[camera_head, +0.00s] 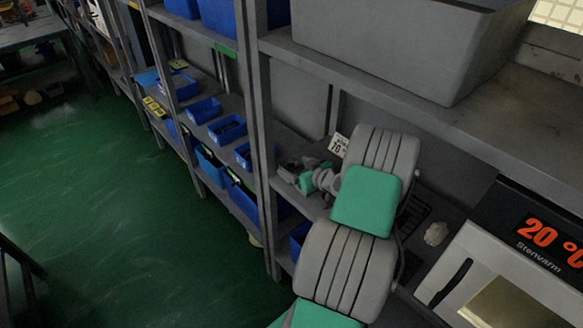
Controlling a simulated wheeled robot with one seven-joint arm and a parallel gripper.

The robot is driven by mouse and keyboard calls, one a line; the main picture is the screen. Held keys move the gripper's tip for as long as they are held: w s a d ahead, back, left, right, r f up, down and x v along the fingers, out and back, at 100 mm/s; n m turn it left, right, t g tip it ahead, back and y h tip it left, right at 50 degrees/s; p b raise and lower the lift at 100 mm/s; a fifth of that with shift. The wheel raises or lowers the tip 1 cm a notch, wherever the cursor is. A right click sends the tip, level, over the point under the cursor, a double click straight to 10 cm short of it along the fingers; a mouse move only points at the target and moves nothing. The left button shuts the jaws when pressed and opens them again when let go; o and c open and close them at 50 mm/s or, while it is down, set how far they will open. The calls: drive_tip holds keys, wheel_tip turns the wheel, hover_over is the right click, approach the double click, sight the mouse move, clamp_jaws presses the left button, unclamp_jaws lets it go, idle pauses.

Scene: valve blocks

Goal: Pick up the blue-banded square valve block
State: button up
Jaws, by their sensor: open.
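My arm, in grey and green links, reaches up from the bottom and bends left over the middle shelf. My gripper (288,172) is small and dark at the arm's far end, low over the shelf by a grey upright post. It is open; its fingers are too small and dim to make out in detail. I cannot make out the blue-banded square valve block in this view. My wrist and arm links hide part of the shelf around the gripper.
The grey upright post (262,130) stands just left of my gripper. Blue bins (227,129) fill the shelves further left. A large grey bin (400,40) sits on the shelf above. A machine with a red display (550,240) stands at right. Green floor (110,210) is open at left.

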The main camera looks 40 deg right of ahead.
drive_tip(key=shift+w+f, duration=0.2)
drive_tip(key=shift+w, duration=0.1)
drive_tip(key=shift+r, duration=0.1)
clamp_jaws()
idle(0.6)
